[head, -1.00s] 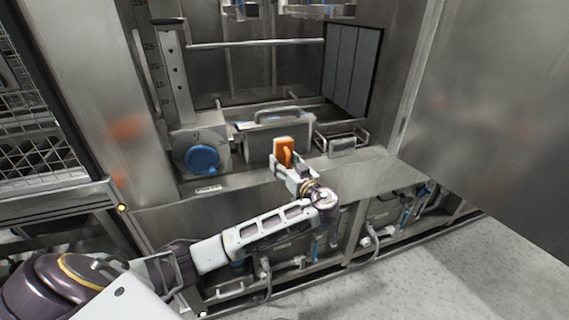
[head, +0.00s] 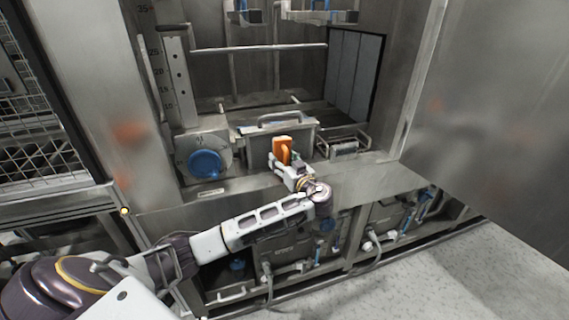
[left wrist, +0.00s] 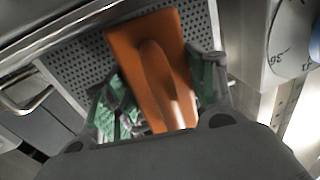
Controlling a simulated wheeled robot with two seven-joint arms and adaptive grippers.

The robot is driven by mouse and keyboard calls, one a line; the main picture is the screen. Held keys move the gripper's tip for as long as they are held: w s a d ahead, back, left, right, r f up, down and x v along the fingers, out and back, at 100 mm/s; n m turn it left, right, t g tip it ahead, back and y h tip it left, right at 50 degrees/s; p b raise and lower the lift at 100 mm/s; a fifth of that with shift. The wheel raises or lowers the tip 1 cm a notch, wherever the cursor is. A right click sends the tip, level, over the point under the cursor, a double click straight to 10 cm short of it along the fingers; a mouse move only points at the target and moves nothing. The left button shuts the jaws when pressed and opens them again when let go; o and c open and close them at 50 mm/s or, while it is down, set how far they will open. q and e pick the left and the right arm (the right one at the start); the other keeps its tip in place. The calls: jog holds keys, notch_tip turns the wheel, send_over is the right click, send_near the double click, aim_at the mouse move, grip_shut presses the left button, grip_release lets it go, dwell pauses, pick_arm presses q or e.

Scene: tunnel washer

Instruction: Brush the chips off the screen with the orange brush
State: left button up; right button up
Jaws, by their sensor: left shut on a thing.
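The orange brush (head: 281,147) is held by my left gripper (head: 281,165) in front of the tunnel washer's tank area. In the left wrist view the orange brush (left wrist: 143,45) has a flat block and a raised handle, with the green-padded fingers of my left gripper (left wrist: 160,95) on either side of it. A grey perforated screen (left wrist: 88,66) shows behind the brush in that view. I cannot tell whether the brush touches it. No chips can be made out. The brush's underside is hidden. My right gripper is not in view.
A grey box with a bar handle (head: 278,122) stands just behind the brush. A blue round knob (head: 205,163) is to its left, and a small wire-framed tray (head: 344,149) to its right. A large steel panel (head: 490,120) bounds the right side. The opening above is mostly clear.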

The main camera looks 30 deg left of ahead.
pick_arm(q)
jog(key=shift+w+a, duration=0.35)
jog(key=shift+a, duration=0.1)
jog(key=shift+w+a, duration=0.15)
jog(key=shift+a, duration=0.05)
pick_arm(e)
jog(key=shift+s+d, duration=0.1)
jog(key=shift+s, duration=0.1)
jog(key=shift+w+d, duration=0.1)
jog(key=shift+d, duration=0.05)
pick_arm(q)
jog(key=shift+w, duration=0.1)
jog(key=shift+w+a, duration=0.1)
jog(key=shift+a, duration=0.15)
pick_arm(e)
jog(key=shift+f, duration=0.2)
pick_arm(q)
jog(key=shift+w+a+b, duration=0.5)
jog(key=shift+b, duration=0.1)
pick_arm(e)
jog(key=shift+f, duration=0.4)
pick_arm(q)
jog(key=shift+w+d, duration=0.1)
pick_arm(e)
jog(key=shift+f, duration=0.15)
